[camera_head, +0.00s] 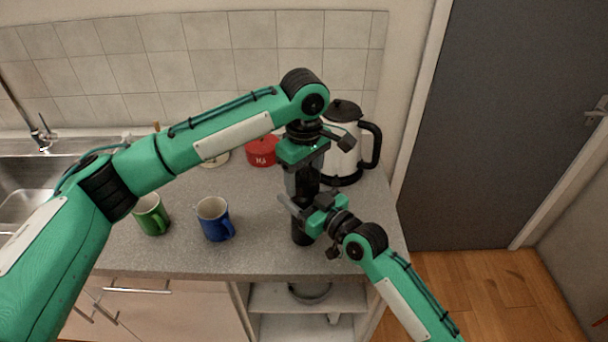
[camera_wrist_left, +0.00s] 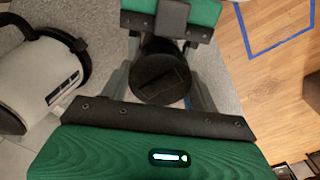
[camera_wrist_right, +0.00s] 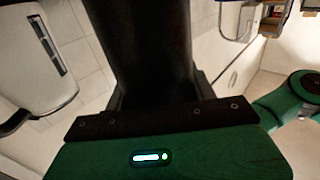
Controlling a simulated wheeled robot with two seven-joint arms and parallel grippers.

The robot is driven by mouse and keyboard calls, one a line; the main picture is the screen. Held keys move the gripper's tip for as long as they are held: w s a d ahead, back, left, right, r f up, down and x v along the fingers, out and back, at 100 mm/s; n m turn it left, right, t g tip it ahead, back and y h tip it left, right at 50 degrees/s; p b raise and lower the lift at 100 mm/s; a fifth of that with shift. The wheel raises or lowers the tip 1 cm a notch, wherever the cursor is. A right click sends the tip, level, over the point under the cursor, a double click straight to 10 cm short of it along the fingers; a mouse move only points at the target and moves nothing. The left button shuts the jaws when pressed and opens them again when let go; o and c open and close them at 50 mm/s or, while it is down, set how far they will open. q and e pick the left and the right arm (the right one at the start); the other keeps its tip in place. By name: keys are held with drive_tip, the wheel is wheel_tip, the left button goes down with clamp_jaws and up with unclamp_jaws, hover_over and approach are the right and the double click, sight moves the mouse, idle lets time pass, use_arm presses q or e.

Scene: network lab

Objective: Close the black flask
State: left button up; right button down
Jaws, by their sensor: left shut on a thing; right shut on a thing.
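The black flask (camera_head: 302,234) is upright near the front right of the counter; I cannot tell whether its base touches the counter. My right gripper (camera_head: 304,208) is shut around the flask's body from the side; the dark body (camera_wrist_right: 140,45) fills the right wrist view between the fingers. My left gripper (camera_head: 303,182) points down above it and is shut on the round black lid (camera_wrist_left: 160,78), seen from above in the left wrist view. The lid is in line over the flask. The joint between lid and flask is hidden, so I cannot tell whether they touch.
A white and black kettle (camera_head: 342,160) stands close behind and right of the grippers. A red pot (camera_head: 262,151) is at the back. A blue mug (camera_head: 213,222) and a green mug (camera_head: 151,218) stand to the left. The counter (camera_head: 262,245) between blue mug and flask is clear.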

use_arm(q)
drive_tip(key=m, duration=0.4)
drive_tip(key=shift+m, duration=0.3)
drive_tip(key=m, duration=0.6)
drive_tip(key=o, duration=1.1)
drive_tip(key=shift+r, duration=2.25)
drive_tip(key=shift+c, duration=0.5)
